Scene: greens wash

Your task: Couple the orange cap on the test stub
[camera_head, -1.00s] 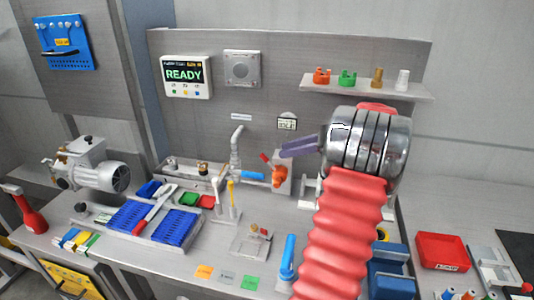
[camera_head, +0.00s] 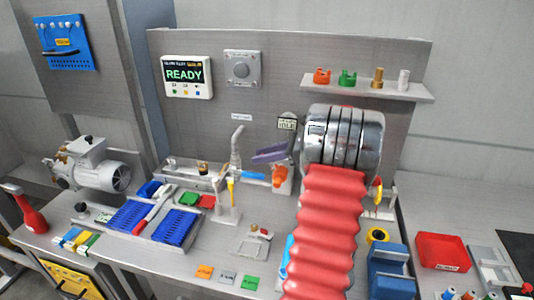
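An orange cap-like piece (camera_head: 279,176) sits low at the back of the bench, at the end of a blue-handled fitting. Whether it is on a stub is unclear. A similar orange piece (camera_head: 322,76) stands on the wall shelf. My gripper (camera_head: 262,156) shows as purple fingers pointing left from my metal wrist, just above and left of the lower orange piece. The fingers overlap in this view, so their gap is hidden. No object shows between them. My arm covers the bench to the right of that piece, and I cannot make out the test stub.
The shelf (camera_head: 420,93) also carries a green piece (camera_head: 347,78), a brass fitting (camera_head: 377,78) and a white one (camera_head: 403,79). A grey upright spout (camera_head: 236,147) stands left of my fingers. A red tray (camera_head: 443,252) lies right. The panel (camera_head: 187,77) reads READY.

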